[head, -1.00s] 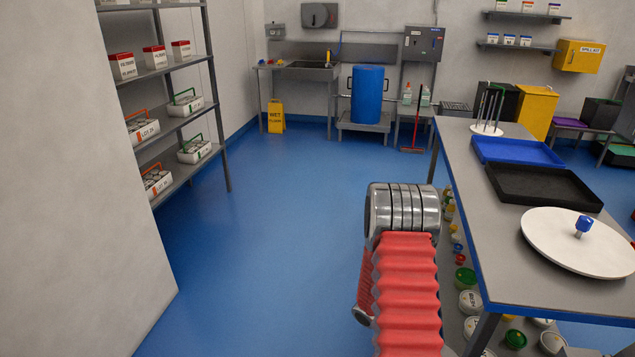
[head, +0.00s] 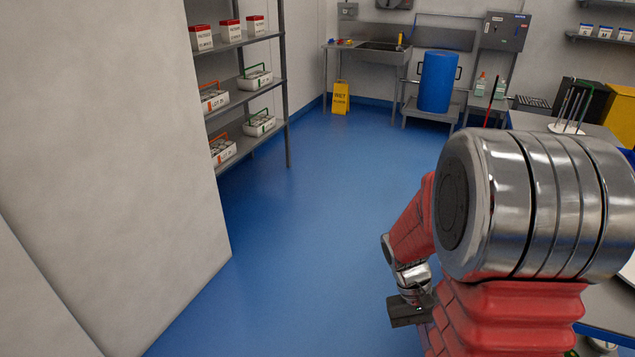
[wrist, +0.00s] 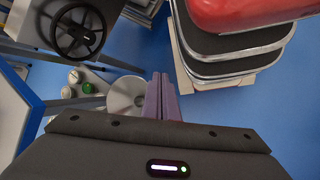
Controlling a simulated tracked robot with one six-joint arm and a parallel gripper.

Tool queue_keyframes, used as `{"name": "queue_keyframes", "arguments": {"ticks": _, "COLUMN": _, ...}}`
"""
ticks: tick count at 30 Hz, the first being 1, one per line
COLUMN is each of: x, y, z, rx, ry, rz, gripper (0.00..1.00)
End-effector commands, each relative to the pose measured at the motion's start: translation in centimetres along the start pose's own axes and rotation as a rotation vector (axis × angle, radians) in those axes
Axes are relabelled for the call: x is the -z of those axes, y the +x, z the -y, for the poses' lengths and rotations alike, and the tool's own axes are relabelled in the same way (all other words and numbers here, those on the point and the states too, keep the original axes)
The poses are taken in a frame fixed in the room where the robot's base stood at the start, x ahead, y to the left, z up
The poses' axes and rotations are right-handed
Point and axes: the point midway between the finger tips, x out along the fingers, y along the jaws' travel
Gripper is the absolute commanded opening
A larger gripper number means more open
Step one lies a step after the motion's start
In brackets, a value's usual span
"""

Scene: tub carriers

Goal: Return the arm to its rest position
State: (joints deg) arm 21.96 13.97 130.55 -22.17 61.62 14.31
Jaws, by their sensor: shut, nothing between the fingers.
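My arm, with red ribbed sleeves and a large metal joint, fills the right foreground of the head view. It is folded, with the lower part hanging beside the thick sleeve. My gripper (head: 406,312) shows there only as a dark body low over the blue floor; its fingertips cannot be made out. In the wrist view the two purple fingers (wrist: 162,82) lie together, shut with nothing between them.
A shelf rack (head: 286,95) with lidded tubs and carriers stands at left beyond a pale wall (head: 110,130). The steel table at right is mostly hidden behind my arm. A wet-floor sign (head: 340,97) and blue drum (head: 437,82) stand at the back. The floor (head: 300,220) between is clear.

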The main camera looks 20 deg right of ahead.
Motion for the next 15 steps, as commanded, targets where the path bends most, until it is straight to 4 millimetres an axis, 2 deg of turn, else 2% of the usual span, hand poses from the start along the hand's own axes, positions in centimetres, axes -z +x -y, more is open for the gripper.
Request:
{"name": "queue_keyframes", "arguments": {"ticks": 3, "x": -0.4, "y": -2.1, "z": 1.3, "rx": 0.040, "ry": -0.031, "rz": -0.080, "gripper": 0.00}}
{"name": "queue_keyframes", "arguments": {"ticks": 15, "x": -2.5, "y": -8.4, "z": 5.4, "rx": 0.158, "ry": -0.122, "rz": -0.337, "gripper": 0.00}}
